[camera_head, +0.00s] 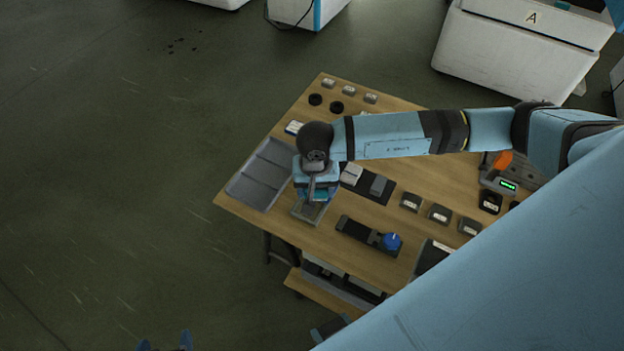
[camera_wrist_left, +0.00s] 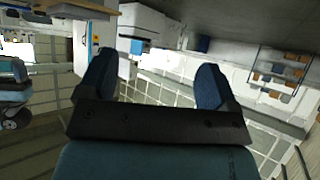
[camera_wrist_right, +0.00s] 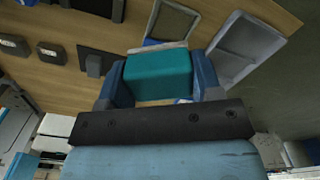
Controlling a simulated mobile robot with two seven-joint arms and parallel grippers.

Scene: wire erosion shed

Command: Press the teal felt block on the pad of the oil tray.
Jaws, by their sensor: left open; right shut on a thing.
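The teal felt block (camera_wrist_right: 158,75) is held between the fingers of my right gripper (camera_wrist_right: 157,85) in the right wrist view. In the head view my right gripper (camera_head: 316,192) points down over the far end of a small grey oil tray (camera_head: 299,214), and the block is mostly hidden there. The oil tray also shows beyond the block in the right wrist view (camera_wrist_right: 194,14). Its pad is partly hidden, and I cannot tell whether the block touches it. My left gripper (camera_wrist_left: 154,82) is open and empty, away from the table; its fingertips (camera_head: 165,343) show at the head view's bottom edge.
A larger grey compartment tray (camera_head: 240,189) lies left of the oil tray. A black fixture with a blue knob (camera_head: 391,241) lies to the right. A dark mat (camera_head: 362,190) holds grey blocks behind it. Several labelled blocks (camera_head: 438,214) stand further right.

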